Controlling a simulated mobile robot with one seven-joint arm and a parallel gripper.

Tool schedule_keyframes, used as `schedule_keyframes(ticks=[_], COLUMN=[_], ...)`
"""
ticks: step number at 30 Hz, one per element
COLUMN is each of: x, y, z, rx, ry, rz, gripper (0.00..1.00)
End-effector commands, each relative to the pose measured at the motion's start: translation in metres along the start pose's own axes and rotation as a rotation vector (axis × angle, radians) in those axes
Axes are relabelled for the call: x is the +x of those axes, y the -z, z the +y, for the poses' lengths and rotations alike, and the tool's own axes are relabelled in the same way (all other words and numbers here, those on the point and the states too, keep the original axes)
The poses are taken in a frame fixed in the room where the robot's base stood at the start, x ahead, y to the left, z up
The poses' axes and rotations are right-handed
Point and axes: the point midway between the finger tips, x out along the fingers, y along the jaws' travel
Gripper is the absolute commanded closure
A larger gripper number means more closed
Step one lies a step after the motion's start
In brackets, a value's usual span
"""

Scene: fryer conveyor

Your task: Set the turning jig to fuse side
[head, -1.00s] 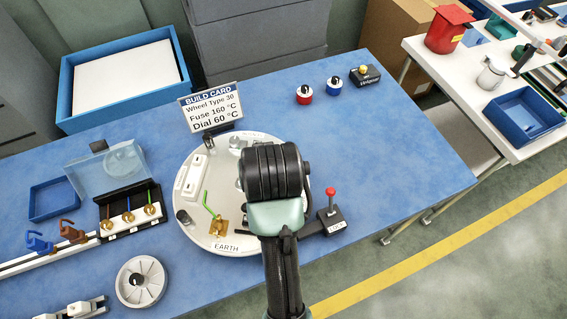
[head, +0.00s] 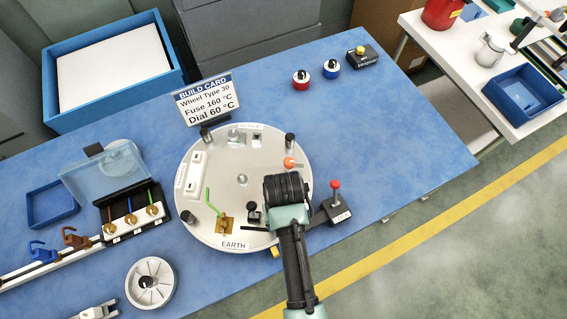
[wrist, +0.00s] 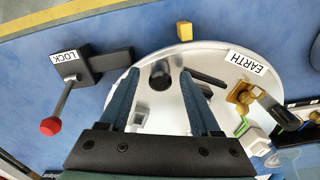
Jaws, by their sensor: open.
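The turning jig is a round silver disc (head: 243,181) on the blue table, with its EARTH label (head: 234,244) at the front edge. A green wire on a brass terminal (head: 223,225) stands just behind that label. Other labels on its left and rear rim are too small to read. The lock lever (head: 335,197), with a red knob, stands upright at the jig's right. My gripper (wrist: 163,95) is open and empty above the disc's front right part. A dark post (wrist: 159,74) shows between its fingers. In the head view my wrist hides the fingertips and part of the disc.
A build card (head: 207,102) stands behind the jig. A clear-lidded wire holder (head: 134,222) and a grey wheel (head: 151,283) lie left and front left. The table right of the lock is clear.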

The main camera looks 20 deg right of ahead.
Motion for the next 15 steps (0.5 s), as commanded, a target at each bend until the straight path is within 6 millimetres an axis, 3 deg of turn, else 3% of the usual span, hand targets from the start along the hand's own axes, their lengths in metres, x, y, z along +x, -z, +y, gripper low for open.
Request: schedule_keyframes(ticks=[5, 13, 15], x=[0.0124, 0.0138, 0.0137], y=[0.0003, 0.0005, 0.0005], z=[-0.0003, -0.0003, -0.0003], rx=[-0.001, -0.001, -0.001], ry=[0.0, 0.0, 0.0], rz=[0.001, 0.002, 0.002], gripper=[0.36, 0.36, 0.45])
